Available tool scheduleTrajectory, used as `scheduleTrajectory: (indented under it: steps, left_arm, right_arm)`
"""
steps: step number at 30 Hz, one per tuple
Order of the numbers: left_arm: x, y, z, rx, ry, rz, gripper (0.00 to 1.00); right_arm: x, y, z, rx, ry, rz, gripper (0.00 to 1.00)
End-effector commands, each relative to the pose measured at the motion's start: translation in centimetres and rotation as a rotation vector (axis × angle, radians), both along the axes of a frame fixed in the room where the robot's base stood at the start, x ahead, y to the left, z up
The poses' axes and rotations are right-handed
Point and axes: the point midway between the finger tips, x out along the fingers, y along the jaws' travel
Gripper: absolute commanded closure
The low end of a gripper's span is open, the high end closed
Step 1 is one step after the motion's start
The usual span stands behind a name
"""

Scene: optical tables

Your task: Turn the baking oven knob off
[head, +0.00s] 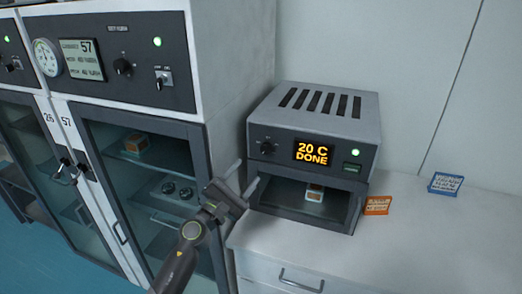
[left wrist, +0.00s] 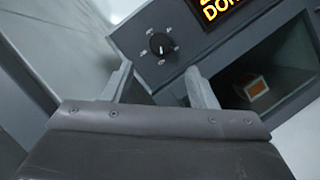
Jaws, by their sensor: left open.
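The baking oven (head: 362,110) is a small grey box on the white counter. Its black round knob (head: 267,147) is on the left of the front panel, beside a lit orange display (head: 313,153) reading "20 C DONE". The knob also shows in the left wrist view (left wrist: 160,45), with its white pointer mark and small markings around it. My left gripper (head: 247,172) is open and empty, below and left of the knob and apart from it. In the left wrist view the knob appears beyond the gap between the fingers (left wrist: 158,80). My right gripper is not in view.
The oven chamber is open with a small orange-and-white box (head: 315,193) inside. A green light (head: 355,152) is lit on the panel. An orange card (head: 377,205) and a blue card (head: 445,184) are right of the oven. A tall glass-door cabinet (head: 150,112) stands left.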

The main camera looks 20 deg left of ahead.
Motion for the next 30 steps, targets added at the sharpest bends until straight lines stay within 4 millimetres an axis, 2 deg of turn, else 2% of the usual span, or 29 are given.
scheduleTrajectory:
  steps: [1, 6, 12, 18, 26, 30]
  left_arm:
    - [1.1, -0.4, 0.6, -0.002, -0.002, -0.001, 0.48]
    - [4.2, -1.3, 1.5, -0.002, -0.002, -0.001, 0.48]
    - [6.7, -2.1, 2.1, -0.003, 0.001, -0.001, 0.48]
    - [7.7, -2.4, 2.4, -0.002, 0.001, -0.001, 0.48]
    - [7.8, -2.4, 2.4, -0.002, 0.001, -0.001, 0.48]
    - [7.7, -2.4, 2.4, -0.002, 0.001, -0.001, 0.66]
  right_arm:
    - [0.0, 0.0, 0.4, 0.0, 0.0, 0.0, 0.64]
    - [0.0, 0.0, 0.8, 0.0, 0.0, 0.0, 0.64]
    - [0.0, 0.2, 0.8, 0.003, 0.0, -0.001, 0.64]
    - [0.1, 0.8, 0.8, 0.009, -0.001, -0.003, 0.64]
    - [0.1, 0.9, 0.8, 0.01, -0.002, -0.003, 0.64]
    - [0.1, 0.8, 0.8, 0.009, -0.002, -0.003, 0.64]
